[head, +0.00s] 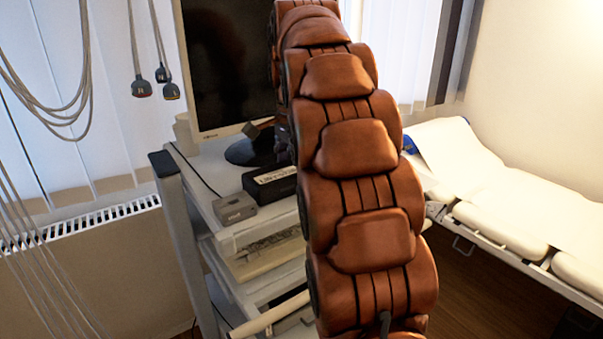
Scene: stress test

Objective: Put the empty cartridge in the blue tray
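A black box-shaped item with a pale label (270,184) lies on the cart top, just left of my arm. It may be the cartridge, but I cannot read its label. A smaller grey box (235,208) lies to its left. A small blue patch (409,143) shows right of my arm, by the bed's head end; I cannot tell whether it is the blue tray. My arm, in brown padded segments, rises through the middle of the view and hides much of the cart. My gripper cannot be made out clearly; small dark parts show beside the arm, in front of the monitor.
A monitor (228,65) stands on the white cart (210,180), which has lower shelves. A bed with white covering (480,180) is at the right. A radiator (80,225) and hanging cables (85,75) are at the left. Wooden floor is bare at lower right.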

